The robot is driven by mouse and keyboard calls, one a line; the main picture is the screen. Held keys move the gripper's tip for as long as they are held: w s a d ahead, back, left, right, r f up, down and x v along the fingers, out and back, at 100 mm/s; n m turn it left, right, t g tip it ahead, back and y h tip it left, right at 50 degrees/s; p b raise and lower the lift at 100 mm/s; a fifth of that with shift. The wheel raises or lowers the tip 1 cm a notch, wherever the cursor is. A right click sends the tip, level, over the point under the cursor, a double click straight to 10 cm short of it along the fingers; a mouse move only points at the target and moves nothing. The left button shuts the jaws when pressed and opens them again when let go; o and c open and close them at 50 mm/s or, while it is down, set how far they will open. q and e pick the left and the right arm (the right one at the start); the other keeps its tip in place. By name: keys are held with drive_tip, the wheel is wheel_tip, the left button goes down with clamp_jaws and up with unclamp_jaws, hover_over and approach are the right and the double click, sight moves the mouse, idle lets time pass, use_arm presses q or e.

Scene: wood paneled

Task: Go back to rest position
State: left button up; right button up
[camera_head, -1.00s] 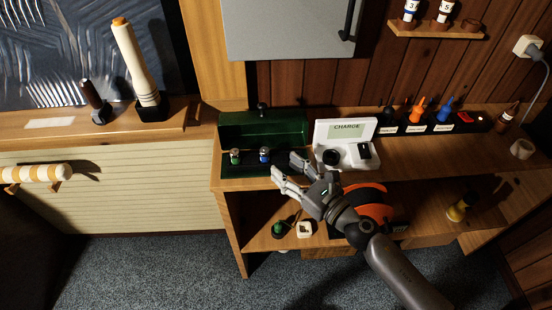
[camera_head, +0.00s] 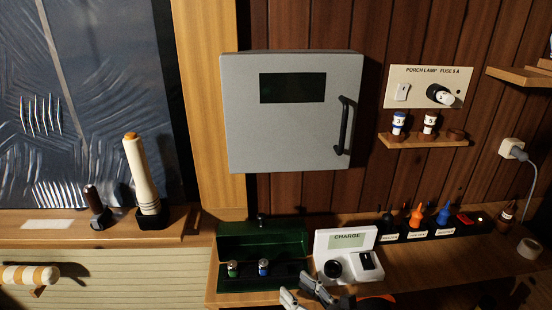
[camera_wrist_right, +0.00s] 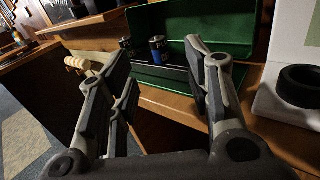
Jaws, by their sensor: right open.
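My right gripper (camera_head: 308,298) shows at the bottom edge of the head view, in front of the green box and the white charger; most of the arm is out of frame. In the right wrist view, its two fingers (camera_wrist_right: 160,95) are spread apart with nothing between them. Beyond the fingers stands the open green box (camera_wrist_right: 180,50), holding small cylinders (camera_wrist_right: 157,48). In the head view the green box (camera_head: 262,240) holds a green-topped cylinder (camera_head: 233,268) and a blue cylinder (camera_head: 263,267). My left gripper is in neither view.
The white charger (camera_head: 345,250) stands right of the box. A grey wall cabinet (camera_head: 290,110) with a black handle hangs above. A fuse panel (camera_head: 428,87) and a small shelf (camera_head: 424,142) are on the wall. Coloured tools (camera_head: 418,217) stand in a rack on the bench.

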drive_tip(key=w+d+r+m+t+h, duration=0.15)
drive_tip(key=d+m+t+h, duration=0.25)
drive_tip(key=d+m+h, duration=0.75)
drive_tip(key=s+d+f+m+g+h, duration=0.25)
drive_tip(key=s+m, duration=0.25)
drive_tip(key=m, duration=1)
drive_tip(key=s+f+m+g+y, duration=0.1)
drive_tip(key=s+f+m+g, duration=0.4)
drive_tip(key=s+m, duration=0.4)
drive_tip(key=s+f+m+g+y, duration=0.2)
drive_tip(key=s+f+m+g, duration=0.35)
drive_tip(key=s, duration=0.55)
wheel_tip(320, 180, down, 25)
drive_tip(key=s+g, duration=0.2)
drive_tip(key=g, duration=0.1)
drive_tip(key=s+d+f, duration=0.2)
drive_tip(key=s+f, duration=1.3)
drive_tip(key=s, duration=0.1)
drive_tip(key=shift+s+d+f+g+h, duration=0.2)
drive_tip(key=shift+s+f+g+h, duration=0.1)
drive_tip(key=shift+g, duration=0.1)
